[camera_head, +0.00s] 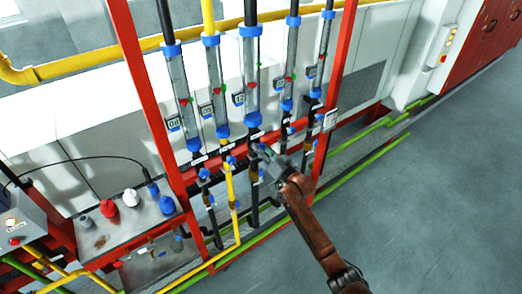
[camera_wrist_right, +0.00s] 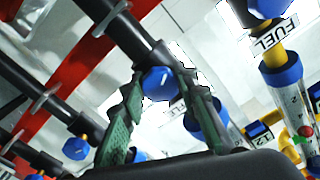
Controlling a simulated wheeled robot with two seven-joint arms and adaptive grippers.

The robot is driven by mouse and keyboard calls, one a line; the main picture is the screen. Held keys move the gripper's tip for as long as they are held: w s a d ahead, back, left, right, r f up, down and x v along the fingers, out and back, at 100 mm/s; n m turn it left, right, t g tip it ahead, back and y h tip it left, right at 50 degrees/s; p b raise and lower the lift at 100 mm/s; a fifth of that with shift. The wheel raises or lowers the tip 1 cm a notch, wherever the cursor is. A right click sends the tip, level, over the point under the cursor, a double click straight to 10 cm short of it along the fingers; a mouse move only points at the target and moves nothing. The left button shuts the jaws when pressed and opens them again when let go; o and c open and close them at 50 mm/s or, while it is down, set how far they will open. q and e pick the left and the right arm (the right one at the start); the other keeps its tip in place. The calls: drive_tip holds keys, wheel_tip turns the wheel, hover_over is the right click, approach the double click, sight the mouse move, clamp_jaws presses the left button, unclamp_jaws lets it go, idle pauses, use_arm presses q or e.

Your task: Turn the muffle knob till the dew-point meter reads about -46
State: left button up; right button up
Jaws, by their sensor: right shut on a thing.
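My right gripper (camera_head: 260,149) reaches up to the valve row below the middle flow tube (camera_head: 252,80). I cannot read a label naming this knob as the muffle one. My left gripper is not in view.
Other tubes with small displays stand either side, and the yellow pipe beside it bears a FUEL label (camera_wrist_right: 276,38). A bench (camera_head: 130,232) with red, white and blue-capped items is at left. Green floor pipes (camera_head: 345,165) run along the frame; the grey floor right is clear.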

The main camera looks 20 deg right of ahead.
drive_tip(key=n, duration=0.5)
idle(0.5)
drive_tip(key=o, duration=1.2)
drive_tip(key=shift+s+d, duration=0.1)
drive_tip(key=v, duration=1.1)
drive_tip(key=shift+s+d, duration=0.15)
drive_tip(key=shift+s, duration=0.25)
